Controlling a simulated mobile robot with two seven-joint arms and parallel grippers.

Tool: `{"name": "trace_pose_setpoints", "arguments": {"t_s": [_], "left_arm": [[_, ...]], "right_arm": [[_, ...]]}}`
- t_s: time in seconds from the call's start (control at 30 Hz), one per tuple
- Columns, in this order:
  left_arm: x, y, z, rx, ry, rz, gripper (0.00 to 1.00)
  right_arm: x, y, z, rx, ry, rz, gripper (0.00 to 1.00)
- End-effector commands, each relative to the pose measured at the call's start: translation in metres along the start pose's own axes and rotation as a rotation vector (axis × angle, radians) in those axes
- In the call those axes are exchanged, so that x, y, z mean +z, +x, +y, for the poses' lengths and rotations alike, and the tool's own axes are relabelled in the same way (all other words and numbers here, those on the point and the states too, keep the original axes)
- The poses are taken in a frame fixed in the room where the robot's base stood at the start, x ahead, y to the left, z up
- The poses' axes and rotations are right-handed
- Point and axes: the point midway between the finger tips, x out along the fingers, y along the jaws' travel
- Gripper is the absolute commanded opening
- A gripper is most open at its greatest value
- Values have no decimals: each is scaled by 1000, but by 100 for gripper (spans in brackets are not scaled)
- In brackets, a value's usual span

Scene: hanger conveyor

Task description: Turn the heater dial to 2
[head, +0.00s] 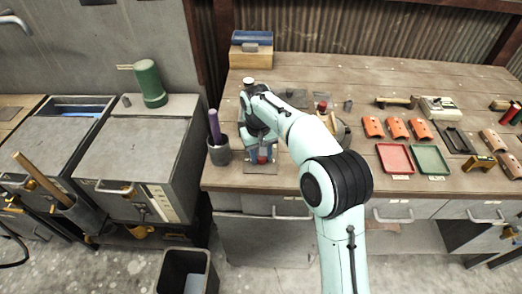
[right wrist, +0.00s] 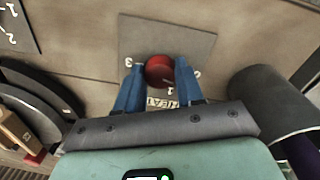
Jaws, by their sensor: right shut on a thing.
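The heater dial is a round red knob (right wrist: 160,73) on a grey square plate (right wrist: 190,42) on the worktop. It also shows in the head view as a small red spot (head: 263,160) below my right gripper (head: 262,156). In the right wrist view the blue fingers of my right gripper (right wrist: 160,68) are shut on the red knob, one on each side. Upside-down marks stand round the knob, a 3 on the left and partly covered heater lettering below. A small white mark shows at the knob's lower edge; the setting is not clear. My left gripper is not in view.
A dark cup (head: 219,151) with a purple-handled tool stands left of my right gripper; a dark cylinder (right wrist: 268,100) shows close in the right wrist view. Another dial plate (right wrist: 14,28) is at the upper left there. Red and green trays (head: 430,158) lie right.

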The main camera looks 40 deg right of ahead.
Motion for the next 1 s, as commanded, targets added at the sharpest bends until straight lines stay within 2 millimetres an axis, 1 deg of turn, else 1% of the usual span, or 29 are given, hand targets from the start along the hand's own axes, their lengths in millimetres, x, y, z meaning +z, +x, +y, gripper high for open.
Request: {"name": "trace_pose_setpoints", "arguments": {"t_s": [0.03, 0.2, 1.0], "left_arm": [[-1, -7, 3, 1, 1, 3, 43], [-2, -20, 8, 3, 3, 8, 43], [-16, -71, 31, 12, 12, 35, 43]], "right_arm": [[0, -3, 0, 2, 42, -4, 7], [-1, -3, 0, 2, 203, -12, 7], [-3, -3, -1, 0, 964, -49, 7]]}}
